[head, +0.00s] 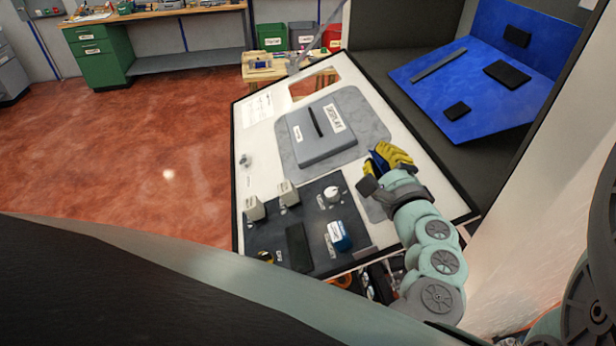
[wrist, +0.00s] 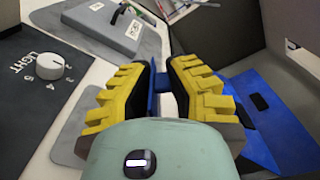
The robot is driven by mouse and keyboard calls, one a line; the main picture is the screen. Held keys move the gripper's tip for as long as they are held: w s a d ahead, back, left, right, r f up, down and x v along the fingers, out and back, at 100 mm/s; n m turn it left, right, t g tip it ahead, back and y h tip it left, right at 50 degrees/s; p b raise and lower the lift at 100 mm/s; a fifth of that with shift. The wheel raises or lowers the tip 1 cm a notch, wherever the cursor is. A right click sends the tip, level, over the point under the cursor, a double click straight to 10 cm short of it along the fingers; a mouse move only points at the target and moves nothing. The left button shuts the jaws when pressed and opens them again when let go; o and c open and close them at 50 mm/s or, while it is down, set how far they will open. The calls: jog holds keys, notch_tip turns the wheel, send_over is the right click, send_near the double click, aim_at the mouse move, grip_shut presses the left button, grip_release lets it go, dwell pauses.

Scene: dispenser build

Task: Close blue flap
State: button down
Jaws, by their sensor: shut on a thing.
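My gripper, with yellow ridged fingers, is at the right side of the white panel in the head view (head: 385,163). In the wrist view my gripper (wrist: 160,90) is shut on a narrow upright blue part (wrist: 153,92) between its fingers. In the head view the same blue part (head: 376,164) shows beside the fingers; most of it is hidden. It looks like the blue flap, but its full shape and hinge cannot be seen. A large blue panel (head: 443,95) with black pieces on it lies in the dark recess at the right; it also shows in the wrist view (wrist: 275,135).
The white panel (head: 262,148) carries a grey lidded box (head: 310,148) and a dark control plate (head: 270,238) with a white LIGHT knob (head: 332,192), switches and a blue-and-white knob (head: 338,234). The dark recess borders the panel's right edge. Open red floor (head: 140,165) lies left.

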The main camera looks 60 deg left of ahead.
jog(key=shift+s+n, duration=0.1)
jog(key=shift+n, duration=0.2)
jog(key=c, duration=1)
grip_release()
jog(key=shift+a, duration=0.1)
